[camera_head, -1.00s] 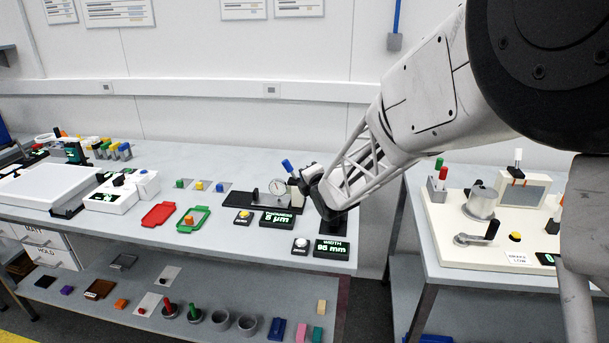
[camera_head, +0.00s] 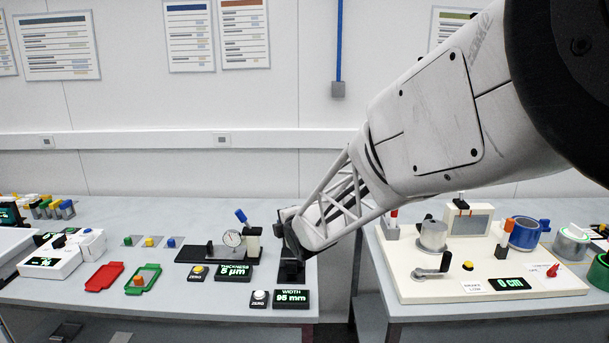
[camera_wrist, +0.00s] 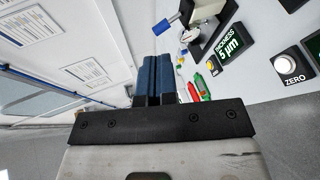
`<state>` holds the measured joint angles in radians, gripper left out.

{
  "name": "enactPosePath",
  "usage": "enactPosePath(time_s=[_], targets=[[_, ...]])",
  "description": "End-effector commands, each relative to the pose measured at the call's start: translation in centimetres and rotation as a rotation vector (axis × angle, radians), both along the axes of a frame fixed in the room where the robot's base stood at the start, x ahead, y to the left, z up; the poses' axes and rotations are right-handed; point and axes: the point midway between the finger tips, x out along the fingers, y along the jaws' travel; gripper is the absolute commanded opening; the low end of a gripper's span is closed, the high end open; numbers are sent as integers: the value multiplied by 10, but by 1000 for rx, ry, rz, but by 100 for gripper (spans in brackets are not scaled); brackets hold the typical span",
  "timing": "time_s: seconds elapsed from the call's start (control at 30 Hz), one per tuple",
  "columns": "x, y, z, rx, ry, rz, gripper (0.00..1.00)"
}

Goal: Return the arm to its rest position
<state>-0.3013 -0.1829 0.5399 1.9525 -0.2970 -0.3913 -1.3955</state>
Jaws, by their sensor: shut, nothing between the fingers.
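My arm reaches in from the right in the head view, its end low over the right end of the left bench (camera_head: 150,210). In the wrist view my gripper (camera_wrist: 155,62) shows two blue fingers close together, shut, with nothing between them. Its fingertips are hidden behind my arm in the head view. The thickness gauge (camera_head: 232,240), with its round dial and blue-tipped lever, stands just left of the arm's end. The width display (camera_head: 291,296) reads 95 mm in front of it.
The thickness display (camera_head: 234,271) reads 5 µm. A red tray (camera_head: 104,277) and a green tray (camera_head: 143,279) lie further left. The right bench holds a cream fixture panel (camera_head: 420,284) with a metal cylinder (camera_head: 432,236), under my forearm. A gap separates the benches.

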Motion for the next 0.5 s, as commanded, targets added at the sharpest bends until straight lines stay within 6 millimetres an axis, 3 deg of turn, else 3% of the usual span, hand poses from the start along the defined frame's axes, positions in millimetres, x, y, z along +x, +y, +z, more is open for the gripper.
enactPosePath(time_s=[0.1, 0.27, 0.5], targets=[[-26, -41, 16, 87, 128, -130, 0], [-71, -92, 29, 223, 307, -330, 0], [-154, -159, 41, 439, 546, -654, 0]])
